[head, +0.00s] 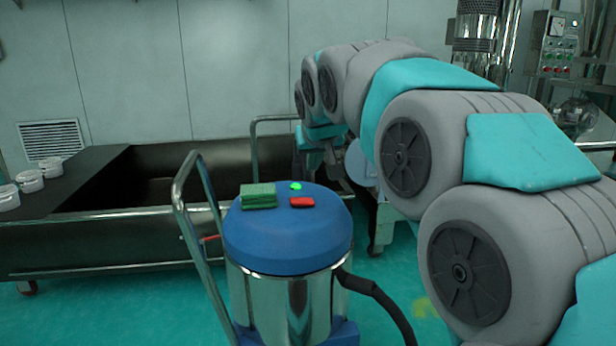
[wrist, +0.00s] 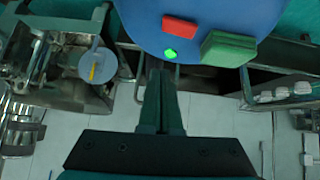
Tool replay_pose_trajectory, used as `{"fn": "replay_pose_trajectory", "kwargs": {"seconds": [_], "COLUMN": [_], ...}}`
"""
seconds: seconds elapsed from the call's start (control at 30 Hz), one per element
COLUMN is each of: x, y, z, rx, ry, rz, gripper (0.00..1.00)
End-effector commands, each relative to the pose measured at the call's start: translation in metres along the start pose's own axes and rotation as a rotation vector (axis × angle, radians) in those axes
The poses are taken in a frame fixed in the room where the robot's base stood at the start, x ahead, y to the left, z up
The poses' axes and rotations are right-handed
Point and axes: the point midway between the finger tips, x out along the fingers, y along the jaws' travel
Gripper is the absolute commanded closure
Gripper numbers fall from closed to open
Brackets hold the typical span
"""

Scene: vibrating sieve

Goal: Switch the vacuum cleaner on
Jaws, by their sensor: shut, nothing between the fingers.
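The vacuum cleaner has a round blue lid (head: 285,238) on a shiny steel drum (head: 290,300) in the head view. On the lid are a ribbed green block (head: 258,196), a red block (head: 302,202) and a bright green spot (head: 296,186). In the wrist view the lid (wrist: 205,12) fills the top, with the red block (wrist: 180,24), green spot (wrist: 170,54) and green block (wrist: 228,49). My gripper (wrist: 161,68) is shut and empty. Its tips point toward the lid's edge near the green spot; I cannot tell whether they touch. In the head view my arm's end is beyond the lid.
A dark wheeled trough (head: 155,165) stands behind, with white jars (head: 30,180) at its left. The vacuum's metal handle (head: 205,240) rises at left, and its black hose (head: 375,290) runs right. A control panel (head: 557,42) is at the back right.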

Motion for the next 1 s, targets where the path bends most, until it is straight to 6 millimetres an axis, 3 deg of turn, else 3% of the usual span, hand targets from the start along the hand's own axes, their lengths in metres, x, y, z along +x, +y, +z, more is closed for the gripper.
{"fn": "replay_pose_trajectory", "kwargs": {"seconds": [0.1,0.3,0.77,0.87,0.97,1.0], "x": [-0.022,-0.047,-0.053,-0.051,-0.049,-0.048], "y": [0.004,0.007,0.008,0.013,0.025,0.032], "z": [0.001,0.001,0.002,0.012,0.041,0.059], "rx": [0.001,0.001,0.001,0.004,0.012,0.017], "ry": [0.003,0.0,-0.002,-0.023,-0.078,-0.114], "rz": [0.001,0.0,0.0,0.005,0.016,0.022], "gripper": [1.0,1.0,1.0,1.0,1.0,1.0]}}
